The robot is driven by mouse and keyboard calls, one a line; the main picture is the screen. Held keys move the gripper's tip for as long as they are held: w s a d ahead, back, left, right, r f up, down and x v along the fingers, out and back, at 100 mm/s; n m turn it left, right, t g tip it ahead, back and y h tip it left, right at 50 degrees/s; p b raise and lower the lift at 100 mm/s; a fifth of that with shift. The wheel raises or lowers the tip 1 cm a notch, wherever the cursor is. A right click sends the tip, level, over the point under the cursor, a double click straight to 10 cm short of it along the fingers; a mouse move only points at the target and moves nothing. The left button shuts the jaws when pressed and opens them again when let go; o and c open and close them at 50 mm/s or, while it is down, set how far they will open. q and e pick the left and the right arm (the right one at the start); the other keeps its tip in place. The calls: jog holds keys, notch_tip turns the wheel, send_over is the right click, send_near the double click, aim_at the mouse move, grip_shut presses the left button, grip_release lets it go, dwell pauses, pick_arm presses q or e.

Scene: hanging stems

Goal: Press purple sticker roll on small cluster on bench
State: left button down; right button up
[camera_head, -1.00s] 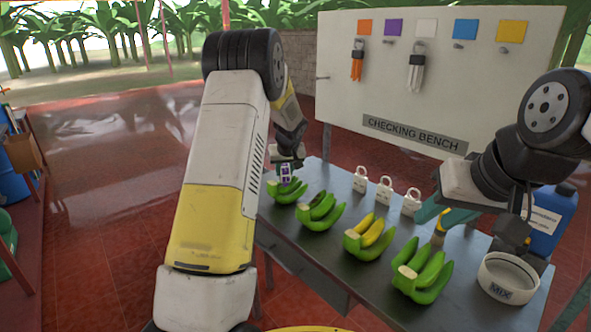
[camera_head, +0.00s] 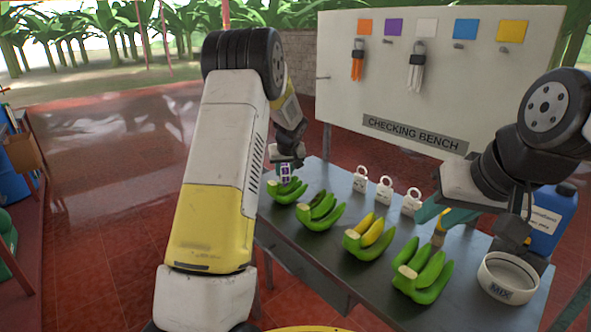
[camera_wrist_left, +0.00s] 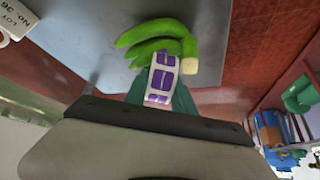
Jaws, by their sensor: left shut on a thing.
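The small green banana cluster (camera_head: 287,194) lies at the far left end of the checking bench (camera_head: 335,262). My left gripper (camera_head: 286,163) is shut on the purple sticker roll (camera_head: 286,173), a white band with purple patches, just above that cluster. In the left wrist view the roll (camera_wrist_left: 161,80) overlaps the cluster (camera_wrist_left: 160,46) near its pale crown; I cannot tell whether they touch.
Several other banana clusters (camera_head: 367,238) line the bench front. White padlock-shaped tags (camera_head: 385,189) stand behind them. A white MIX bowl (camera_head: 508,279) and a blue container (camera_head: 550,219) are at the right. The board (camera_head: 340,105) with coloured squares rises behind.

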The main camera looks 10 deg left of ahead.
pick_arm(q)
jog(key=shift+r, duration=4.45)
